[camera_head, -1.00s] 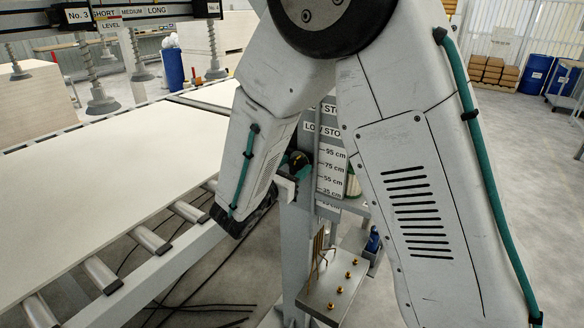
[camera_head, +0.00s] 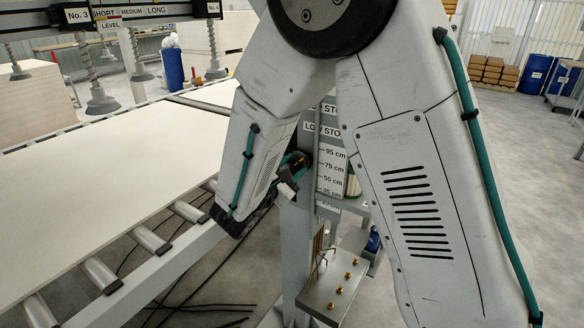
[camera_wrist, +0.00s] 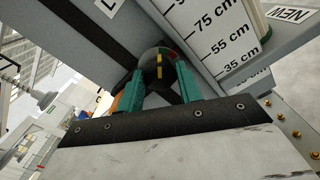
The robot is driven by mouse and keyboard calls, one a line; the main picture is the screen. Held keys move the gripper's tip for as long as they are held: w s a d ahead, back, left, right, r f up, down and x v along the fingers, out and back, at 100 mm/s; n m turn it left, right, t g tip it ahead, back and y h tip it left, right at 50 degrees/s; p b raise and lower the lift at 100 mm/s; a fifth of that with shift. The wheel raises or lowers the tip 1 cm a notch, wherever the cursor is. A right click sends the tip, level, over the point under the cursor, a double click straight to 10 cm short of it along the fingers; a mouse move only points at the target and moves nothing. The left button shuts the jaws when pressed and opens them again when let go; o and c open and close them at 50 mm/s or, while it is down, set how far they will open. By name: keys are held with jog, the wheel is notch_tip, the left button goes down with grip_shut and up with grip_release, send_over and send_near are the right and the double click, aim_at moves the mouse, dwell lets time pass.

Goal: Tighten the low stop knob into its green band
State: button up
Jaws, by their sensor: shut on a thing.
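The low stop knob (camera_wrist: 157,60) is dark and round with a yellow mark, seen between the teal fingers in the wrist view. My gripper (camera_wrist: 160,72) is shut on it, one finger on each side. A small red and green patch shows at the knob's upper right edge; I cannot tell which part of the band the mark points to. In the head view my gripper (camera_head: 293,166) is at the post, under the "LOW STO…" label (camera_head: 322,128), and my forearm partly hides it. The knob is hardly visible there.
A centimetre scale (camera_head: 331,168) stands right of the knob. A metal plate with brass studs (camera_head: 334,290) and upright rods sits below. A roller conveyor bearing a large pale board (camera_head: 90,190) lies to the left. Suction cups (camera_head: 102,100) hang at upper left.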

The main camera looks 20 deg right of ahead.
jog(key=o, duration=1)
jog(key=shift+s+a, duration=0.1)
jog(key=v, duration=0.7)
jog(key=shift+s+a, duration=0.2)
jog(key=shift+a, duration=0.05)
